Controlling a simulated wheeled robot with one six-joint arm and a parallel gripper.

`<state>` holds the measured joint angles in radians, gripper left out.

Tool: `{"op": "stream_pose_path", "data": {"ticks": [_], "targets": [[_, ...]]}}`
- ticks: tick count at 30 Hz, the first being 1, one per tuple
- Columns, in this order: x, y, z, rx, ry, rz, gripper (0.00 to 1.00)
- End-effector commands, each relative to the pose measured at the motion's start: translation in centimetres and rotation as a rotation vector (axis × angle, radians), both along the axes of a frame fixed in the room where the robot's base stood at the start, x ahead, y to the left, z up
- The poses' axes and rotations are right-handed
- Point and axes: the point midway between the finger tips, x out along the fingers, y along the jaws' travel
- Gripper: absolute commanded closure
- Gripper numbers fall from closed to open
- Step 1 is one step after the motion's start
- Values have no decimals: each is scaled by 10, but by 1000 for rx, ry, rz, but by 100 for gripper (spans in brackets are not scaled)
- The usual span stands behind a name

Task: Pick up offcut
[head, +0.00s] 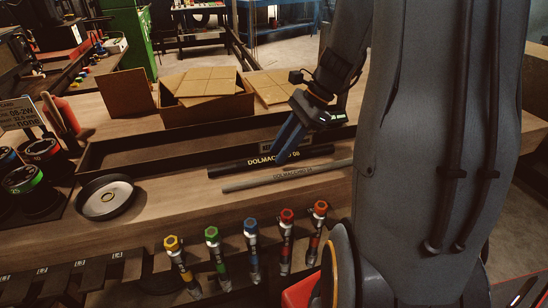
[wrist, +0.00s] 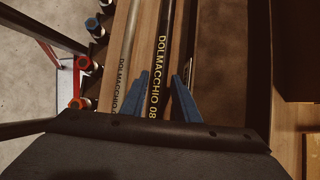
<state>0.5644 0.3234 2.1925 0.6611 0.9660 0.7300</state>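Two hose pieces lie side by side on the wooden bench, and I cannot tell which one the task calls the offcut. The black hose (head: 240,167) has yellow lettering, DOLMACCHIO 08; in the wrist view it (wrist: 166,40) runs between my fingers. The thinner grey hose (head: 240,186) has dark lettering and lies nearer the bench's front edge; in the wrist view it (wrist: 127,40) is left of the fingers. My gripper (head: 284,148) is open, its blue fingers pointing down on either side of the black hose. The wrist view shows both fingertips (wrist: 159,88); contact is not clear.
A long dark tray (head: 110,152) lies behind the hoses, with a cardboard box (head: 205,108) beyond it. A round dish (head: 108,197) stands to the left. Several colour-capped fittings (head: 254,250) stand along the front. Bare bench lies between dish and hoses.

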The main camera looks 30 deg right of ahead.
Motion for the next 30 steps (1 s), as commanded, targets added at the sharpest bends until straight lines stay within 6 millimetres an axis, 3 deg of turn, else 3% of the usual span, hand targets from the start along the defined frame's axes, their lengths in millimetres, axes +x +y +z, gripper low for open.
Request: {"op": "stream_pose_path", "data": {"ticks": [4,11,16,17,26,30], "targets": [[1,7,-10,-1,0,1,72],[2,7,-12,-1,0,1,72],[2,7,-12,-1,0,1,99],[2,7,-12,-1,0,1,100],[2,7,-9,-2,-3,1,100],[3,7,5,-3,-5,1,100]]}}
